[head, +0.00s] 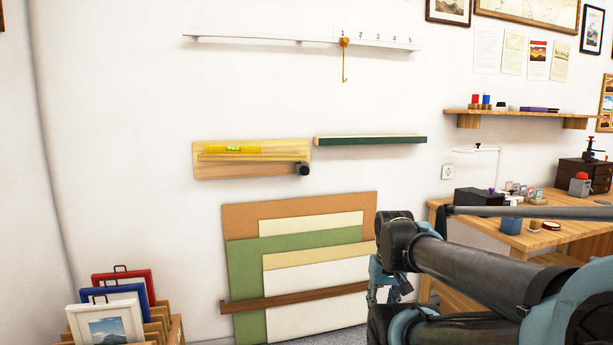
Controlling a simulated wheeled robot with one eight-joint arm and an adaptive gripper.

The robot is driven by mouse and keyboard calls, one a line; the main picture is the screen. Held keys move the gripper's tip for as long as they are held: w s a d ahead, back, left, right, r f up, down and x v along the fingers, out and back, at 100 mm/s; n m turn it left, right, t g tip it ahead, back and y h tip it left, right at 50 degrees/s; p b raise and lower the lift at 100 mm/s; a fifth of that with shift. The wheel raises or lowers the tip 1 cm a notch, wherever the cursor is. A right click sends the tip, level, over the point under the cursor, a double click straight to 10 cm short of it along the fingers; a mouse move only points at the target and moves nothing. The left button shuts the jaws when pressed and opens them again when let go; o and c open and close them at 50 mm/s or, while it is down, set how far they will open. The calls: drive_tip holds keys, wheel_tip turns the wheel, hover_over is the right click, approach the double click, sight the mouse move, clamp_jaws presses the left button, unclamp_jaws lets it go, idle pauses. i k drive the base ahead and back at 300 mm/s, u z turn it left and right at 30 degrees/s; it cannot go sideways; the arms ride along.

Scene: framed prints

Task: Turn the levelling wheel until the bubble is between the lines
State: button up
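A yellow spirit level (215,150) rests on a pale wooden ledge board (210,170) fixed to the wall, left of centre. Its green vial (233,149) shows in the middle. The bubble and the lines are too small to read. A black wheel (302,169) sits at the board's lower right end; I take it to be the levelling wheel. My gripper (384,290) appears as blue-grey parts low in the picture, right of and below the wheel and well apart from it. My own arm partly hides it, and its fingertips are not clear.
A dark green ledge (370,140) is right of the board. A rail with a hook (345,62) hangs above. Large coloured sheets (240,260) lean on the wall below. Framed prints (105,325) stand lower left. A wooden desk (530,240) stands right.

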sight(304, 170)
drive_tip(key=i, duration=1)
